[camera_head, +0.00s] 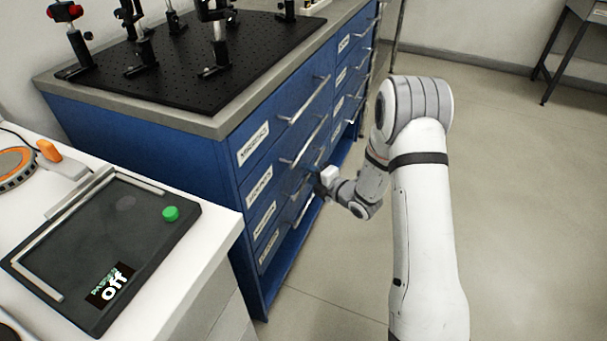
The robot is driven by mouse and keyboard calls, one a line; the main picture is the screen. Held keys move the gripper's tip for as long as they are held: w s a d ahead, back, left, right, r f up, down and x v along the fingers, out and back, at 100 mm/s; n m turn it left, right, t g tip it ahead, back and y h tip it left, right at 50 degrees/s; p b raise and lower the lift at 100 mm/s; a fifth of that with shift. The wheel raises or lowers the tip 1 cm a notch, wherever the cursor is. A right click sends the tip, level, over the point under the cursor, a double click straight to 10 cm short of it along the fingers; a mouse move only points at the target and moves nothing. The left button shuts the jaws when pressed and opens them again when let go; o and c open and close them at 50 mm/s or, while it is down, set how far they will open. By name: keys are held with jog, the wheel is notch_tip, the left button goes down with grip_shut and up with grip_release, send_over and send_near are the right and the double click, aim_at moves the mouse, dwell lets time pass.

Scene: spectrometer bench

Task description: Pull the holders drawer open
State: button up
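The blue drawer cabinet (200,150) stands at the centre, with a near column of several labelled drawers and silver bar handles. The labels are too small to read surely, so I cannot tell which drawer is the holders drawer. The near-column drawer fronts look shut. My gripper (322,184) is at the right end of the lower drawers, close to the cabinet front, below the second handle (304,141). Its fingers are small and dark against the cabinet, and part of a lower handle is hidden behind it. I cannot tell whether it touches a handle.
A black optical breadboard (190,85) with several posts covers the cabinet top. A white bench (205,240) at lower left carries a dark device (130,225) with a green button and an "Off" display. The floor (520,200) to the right is clear.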

grip_shut()
dwell(0.3)
dwell(0.3)
